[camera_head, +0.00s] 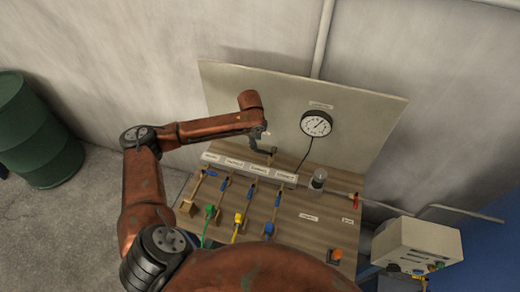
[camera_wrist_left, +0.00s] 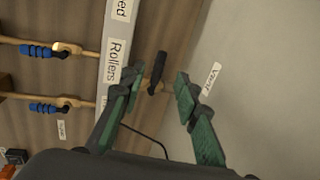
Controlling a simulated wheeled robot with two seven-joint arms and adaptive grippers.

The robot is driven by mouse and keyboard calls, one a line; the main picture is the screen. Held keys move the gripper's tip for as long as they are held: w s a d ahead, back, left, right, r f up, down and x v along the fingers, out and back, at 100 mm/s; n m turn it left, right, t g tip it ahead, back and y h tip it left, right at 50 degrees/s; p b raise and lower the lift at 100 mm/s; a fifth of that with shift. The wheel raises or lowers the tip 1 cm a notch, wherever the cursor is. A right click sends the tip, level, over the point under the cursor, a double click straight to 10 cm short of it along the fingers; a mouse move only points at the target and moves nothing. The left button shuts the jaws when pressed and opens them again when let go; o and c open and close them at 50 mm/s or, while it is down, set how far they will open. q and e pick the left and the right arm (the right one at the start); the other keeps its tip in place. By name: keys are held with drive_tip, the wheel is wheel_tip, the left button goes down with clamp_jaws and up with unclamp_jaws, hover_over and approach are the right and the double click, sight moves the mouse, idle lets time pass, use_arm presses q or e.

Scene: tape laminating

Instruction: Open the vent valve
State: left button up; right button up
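The vent valve (camera_wrist_left: 157,72) shows in the left wrist view as a black lever on a brass stem, beside a white label reading "Vent" (camera_wrist_left: 213,77). My left gripper (camera_wrist_left: 158,90) is open. Its two green fingers stand on either side of the lever, with a visible gap on the right side. I cannot tell whether the left finger touches the valve. In the head view my left arm reaches from the left to the upright back panel (camera_head: 370,125), and its hand is small and dark there. My right gripper is not in view.
A round gauge (camera_head: 316,123) with a black cable hangs on the panel. A label strip (camera_head: 250,167) and several blue-handled valves (camera_wrist_left: 42,51) lie below on the wooden board (camera_head: 305,232). A control box (camera_head: 417,243) stands further right.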

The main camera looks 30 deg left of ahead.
sight(258, 151)
use_arm(q)
drive_tip(key=f, duration=0.2)
drive_tip(key=w+f, duration=0.1)
drive_tip(key=f, duration=0.4)
drive_tip(key=shift+w+f, duration=0.1)
drive_tip(key=shift+w, duration=0.2)
drive_tip(key=shift+c, duration=0.3)
clamp_jaws()
